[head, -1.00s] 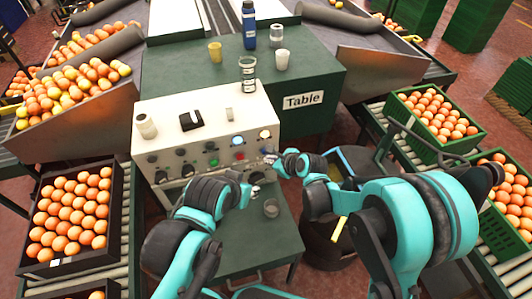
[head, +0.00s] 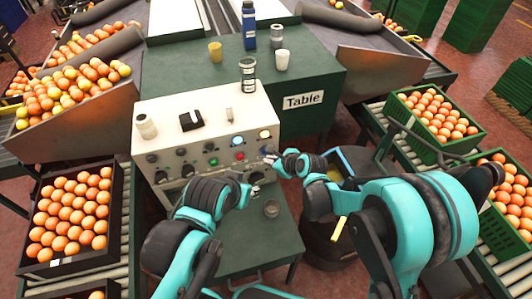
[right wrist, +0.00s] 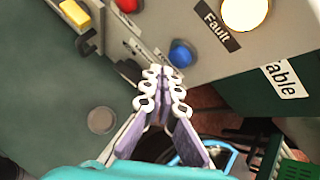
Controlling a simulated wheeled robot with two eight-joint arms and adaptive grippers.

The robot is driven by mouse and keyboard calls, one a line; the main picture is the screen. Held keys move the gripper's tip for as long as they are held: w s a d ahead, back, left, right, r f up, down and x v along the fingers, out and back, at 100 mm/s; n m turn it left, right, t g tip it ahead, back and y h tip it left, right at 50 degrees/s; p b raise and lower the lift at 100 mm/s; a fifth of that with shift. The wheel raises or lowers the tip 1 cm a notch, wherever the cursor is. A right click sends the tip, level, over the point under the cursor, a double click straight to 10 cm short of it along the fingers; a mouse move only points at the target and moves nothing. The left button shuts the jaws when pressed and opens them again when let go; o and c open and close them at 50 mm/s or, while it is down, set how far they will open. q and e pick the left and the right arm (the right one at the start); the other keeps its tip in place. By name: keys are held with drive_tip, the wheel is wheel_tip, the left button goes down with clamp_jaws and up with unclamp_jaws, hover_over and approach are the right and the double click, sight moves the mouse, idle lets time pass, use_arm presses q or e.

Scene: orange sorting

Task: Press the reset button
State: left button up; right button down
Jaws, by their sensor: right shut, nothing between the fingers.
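A light-grey control panel (head: 180,107) with knobs, lamps and buttons stands at the front of the green table. A blue button (right wrist: 180,53) shows in the right wrist view on the panel's front, right of a label I cannot read. A red button (right wrist: 128,4) is up and left of it. My right gripper (right wrist: 161,72) is shut and empty, its fingertips close below the blue button; I cannot tell whether they touch. In the head view, my right gripper (head: 272,158) is at the panel's right end. My left gripper (head: 257,178) is in front of the panel, its fingers unclear.
A lit Fault lamp (right wrist: 245,12) is above right of the blue button, and a yellow switch (right wrist: 75,15) is at upper left. Jars, cups and a blue bottle (head: 249,25) stand behind the panel. Orange crates (head: 70,218) flank both sides.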

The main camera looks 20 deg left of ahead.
drive_tip(key=shift+w, duration=0.1)
drive_tip(key=shift+w+a, duration=0.2)
drive_tip(key=shift+w, duration=0.05)
drive_tip(key=shift+w+a, duration=0.35)
drive_tip(key=shift+w, duration=0.1)
idle(1.0)
idle(0.4)
drive_tip(key=shift+s+d+b, duration=0.35)
drive_tip(key=shift+s+d, duration=0.2)
drive_tip(key=shift+s, duration=0.25)
drive_tip(key=s+d, duration=0.1)
drive_tip(key=s, duration=0.1)
drive_tip(key=s+d, duration=0.2)
drive_tip(key=shift+s+b, duration=0.1)
drive_tip(key=shift+b, duration=0.2)
drive_tip(key=shift+a, duration=0.1)
idle(0.4)
